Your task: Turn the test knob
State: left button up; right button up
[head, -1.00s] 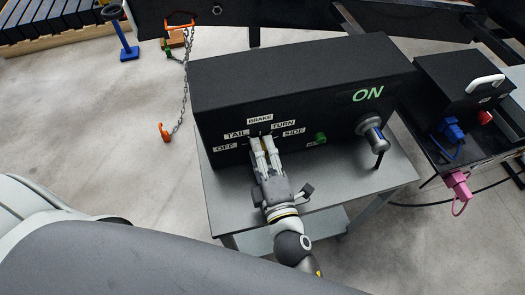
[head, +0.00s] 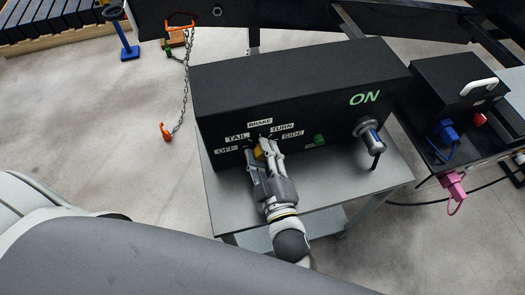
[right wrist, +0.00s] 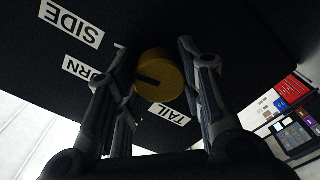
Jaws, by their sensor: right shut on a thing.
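The test knob (head: 258,153) is yellow and sits on the front of a black box (head: 300,75). Labels OFF, TAIL, BRAKE, TURN and SIDE (head: 293,134) fan out around it. My right gripper (head: 260,148) has its fingers on either side of the knob and is shut on it. In the right wrist view the round knob (right wrist: 160,76) shows between the two fingers, with a dark slot on its face. The fingers hide part of its rim, and I cannot tell exactly which label it points to. My left gripper is not in view.
The box stands on a grey table (head: 355,178). A green button (head: 319,139), a green ON sign and a grey socket with plug (head: 370,130) are to the right. A second black box (head: 460,85) with blue and pink connectors is farther right. A chain (head: 184,85) hangs at left.

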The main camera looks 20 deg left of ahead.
jog(key=shift+f, duration=0.1)
dwell(0.4)
jog(key=o, duration=1)
jog(key=shift+o, duration=0.2)
jog(key=shift+s+d, duration=0.1)
jog(key=shift+d, duration=0.05)
jog(key=v, duration=1.1)
jog(key=shift+s+d, duration=0.2)
jog(key=shift+s, duration=0.1)
